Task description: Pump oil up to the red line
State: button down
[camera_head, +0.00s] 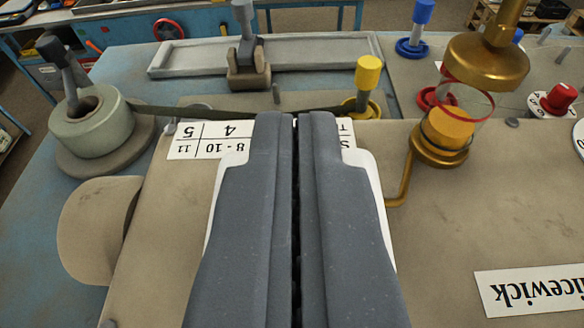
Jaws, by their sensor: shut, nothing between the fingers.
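A glass oil cylinder (481,104) stands at the upper right between a brass cap (487,62) and a brass base (438,150). Amber oil (447,130) fills its lower part. A red line (449,78) rings the glass near the top, above the oil surface. A brass pipe (406,180) runs down from the base. Which part works the pump, I cannot tell. My gripper (294,118) is shut and empty in the middle of the view, left of the glass and apart from it. Its fingers hide part of a number plate (208,139).
A yellow-capped post (368,76) stands just beyond my fingertips. A blue-capped post (420,25) is farther back, and a red knob (559,98) is at right. A round grey pot (88,125) with a lever stands at left. A long grey tray (190,62) lies behind.

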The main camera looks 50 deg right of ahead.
notch_tip(320, 180, up, 2)
jog(key=shift+p, duration=0.45)
jog(key=b+v, duration=0.2)
jog(key=v, duration=0.8)
jog(key=shift+f, duration=0.3)
jog(key=shift+r, duration=0.1)
jog(key=shift+w+r+p, duration=0.3)
jog(key=shift+r+p, duration=0.65)
jog(key=shift+p, duration=0.15)
jog(key=shift+s, duration=0.1)
jog(key=shift+d, duration=0.1)
